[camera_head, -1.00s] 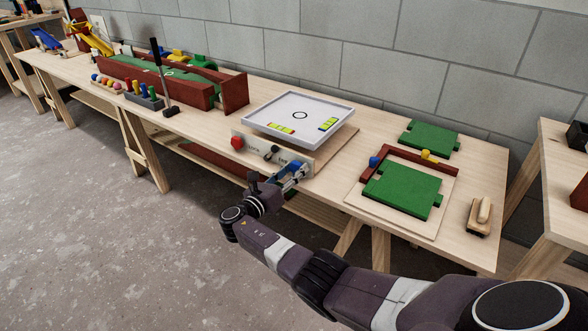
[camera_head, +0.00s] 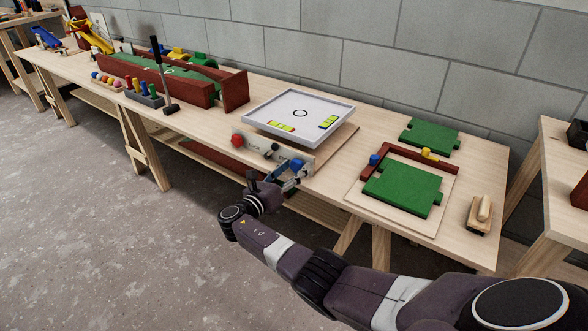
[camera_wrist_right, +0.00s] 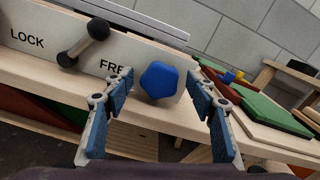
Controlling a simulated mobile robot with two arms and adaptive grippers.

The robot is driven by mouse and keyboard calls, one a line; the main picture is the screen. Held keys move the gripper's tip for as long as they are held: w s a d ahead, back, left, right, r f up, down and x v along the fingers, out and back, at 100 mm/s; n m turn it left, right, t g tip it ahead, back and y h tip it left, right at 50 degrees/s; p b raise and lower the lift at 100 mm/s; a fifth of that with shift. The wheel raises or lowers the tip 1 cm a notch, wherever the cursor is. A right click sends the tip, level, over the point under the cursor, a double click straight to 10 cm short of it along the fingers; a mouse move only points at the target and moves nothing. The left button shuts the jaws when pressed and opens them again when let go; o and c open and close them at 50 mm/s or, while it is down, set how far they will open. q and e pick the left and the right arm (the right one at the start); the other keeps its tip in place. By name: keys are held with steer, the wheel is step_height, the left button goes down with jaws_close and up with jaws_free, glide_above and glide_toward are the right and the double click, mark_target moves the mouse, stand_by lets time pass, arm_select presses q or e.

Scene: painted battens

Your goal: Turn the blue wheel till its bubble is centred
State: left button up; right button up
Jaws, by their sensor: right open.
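The blue wheel (camera_head: 297,165) sits at the right end of the white front panel, below the white tilt tray (camera_head: 345,111). In the right wrist view the blue wheel (camera_wrist_right: 159,80) is a faceted knob between my fingertips, with a gap on each side. My right gripper (camera_head: 288,182) is open and empty at the panel; it also shows in the wrist view (camera_wrist_right: 162,84). Two yellow-green vials lie on the tray, one at the front (camera_head: 281,127) and one at the right (camera_head: 328,123). Their bubbles are too small to read. My left gripper is out of view.
A red wheel (camera_head: 238,141) is at the panel's left end. A black lever (camera_wrist_right: 83,45) stands between the words LOCK and FREE. A green puzzle board (camera_head: 403,190) lies to the right, and a dark red trough (camera_head: 160,85) to the left.

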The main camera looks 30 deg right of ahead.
steer(key=v, duration=1.1)
steer(key=shift+s+a, duration=0.15)
steer(key=shift+a, duration=0.15)
steer(key=shift+f, duration=0.15)
